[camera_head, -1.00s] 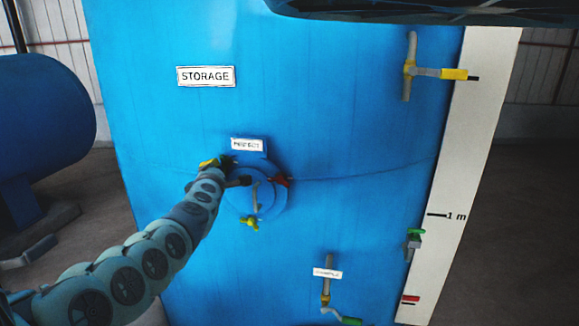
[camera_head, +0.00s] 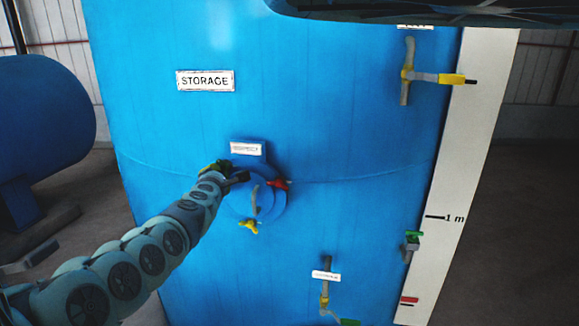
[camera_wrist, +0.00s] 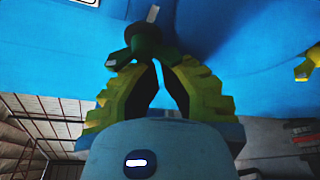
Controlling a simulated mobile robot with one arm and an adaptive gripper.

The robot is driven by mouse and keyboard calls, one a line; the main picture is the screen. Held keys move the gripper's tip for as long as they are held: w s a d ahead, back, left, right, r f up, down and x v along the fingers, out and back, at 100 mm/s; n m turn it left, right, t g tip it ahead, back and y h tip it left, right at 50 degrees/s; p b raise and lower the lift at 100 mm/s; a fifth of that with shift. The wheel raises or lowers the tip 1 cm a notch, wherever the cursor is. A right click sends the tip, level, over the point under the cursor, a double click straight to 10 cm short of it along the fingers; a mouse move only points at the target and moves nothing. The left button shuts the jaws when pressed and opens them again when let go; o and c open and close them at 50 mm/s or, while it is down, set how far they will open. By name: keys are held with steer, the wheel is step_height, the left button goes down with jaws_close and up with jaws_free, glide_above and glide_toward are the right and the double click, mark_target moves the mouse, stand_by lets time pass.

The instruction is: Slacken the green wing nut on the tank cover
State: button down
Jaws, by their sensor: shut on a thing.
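The round blue tank cover (camera_head: 268,208) sits on the front of the blue tank, with a handle in its middle. The green wing nut (camera_wrist: 146,42) is at the cover's upper left, on a grey bolt, and shows up close in the wrist view. My gripper (camera_wrist: 155,68) is shut on this nut, its yellow-and-green fingers on either side of it. In the head view my gripper (camera_head: 219,170) reaches the cover's upper-left edge and partly hides the nut. A red wing nut (camera_head: 279,184) is at the cover's right and a yellow one (camera_head: 249,226) at its bottom.
An "INSPECT"-like label (camera_head: 247,149) is above the cover and a "STORAGE" sign (camera_head: 205,81) higher up. A yellow-handled valve (camera_head: 453,79) is at the upper right. Free air lies in front of the tank.

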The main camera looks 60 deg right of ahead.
steer(key=shift+s+d+f+n+g+p, duration=0.1)
steer(key=shift+s+n+g+p, duration=0.1)
steer(key=shift+n, duration=0.3)
steer(key=shift+s+f+n+g+p, duration=0.1)
steer(key=shift+n+g, duration=0.1)
steer(key=shift+n, duration=0.3)
stand_by(1.0)
